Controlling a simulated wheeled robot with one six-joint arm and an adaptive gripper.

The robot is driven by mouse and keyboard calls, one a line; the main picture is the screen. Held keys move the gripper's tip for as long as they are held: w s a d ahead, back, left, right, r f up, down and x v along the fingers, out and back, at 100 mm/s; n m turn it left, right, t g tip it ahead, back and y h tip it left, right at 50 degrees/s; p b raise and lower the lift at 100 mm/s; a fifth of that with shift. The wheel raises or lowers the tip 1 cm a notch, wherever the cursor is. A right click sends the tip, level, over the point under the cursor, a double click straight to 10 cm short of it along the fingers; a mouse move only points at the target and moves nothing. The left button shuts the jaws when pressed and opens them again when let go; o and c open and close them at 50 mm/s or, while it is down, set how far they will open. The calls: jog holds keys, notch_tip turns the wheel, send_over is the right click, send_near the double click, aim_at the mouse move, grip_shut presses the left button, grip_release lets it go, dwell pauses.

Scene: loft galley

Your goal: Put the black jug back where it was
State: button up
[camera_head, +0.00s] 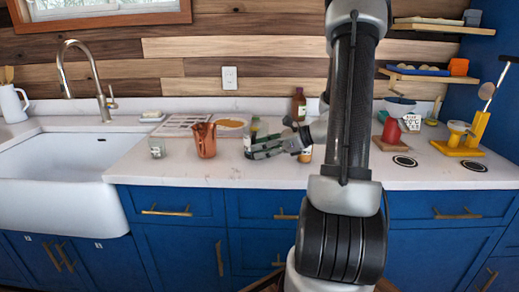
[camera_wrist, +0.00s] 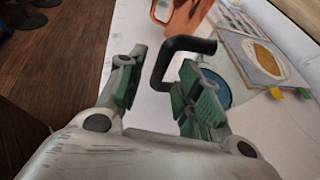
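The black jug shows in the wrist view mainly as a black handle (camera_wrist: 183,45). Its body, seemingly pale and see-through, is partly hidden behind my right finger. My gripper (camera_wrist: 160,95) has its green-padded fingers apart, one on each side of the handle, with a visible gap to the left finger. In the head view my gripper (camera_head: 258,150) is low over the white counter (camera_head: 220,174), right of the copper pitcher (camera_head: 204,140).
A small glass (camera_head: 157,148) stands left of the copper pitcher. A brown bottle (camera_head: 299,104) stands near the wall. The sink (camera_head: 62,160) is at left. The front counter strip is clear.

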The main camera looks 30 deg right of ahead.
jog(key=v, duration=0.6)
jog(key=s+a+r+n+g+h, duration=0.1)
jog(key=s+a+r+n+g, duration=0.1)
jog(key=s+a+n+g, duration=0.35)
jog(key=s+a+r+n+g+h, duration=0.2)
jog(key=s+a+r+n, duration=0.1)
jog(key=s+a+n, duration=0.5)
jog(key=s+d+r+n+t+h, duration=0.2)
jog(key=s+d+r+n+h, duration=0.1)
jog(key=n, duration=1.1)
jog(key=s+r+h, duration=0.1)
jog(key=s+h, duration=0.1)
jog(key=h, duration=0.1)
jog(key=shift+d+r, duration=0.3)
jog(key=shift+r, duration=0.1)
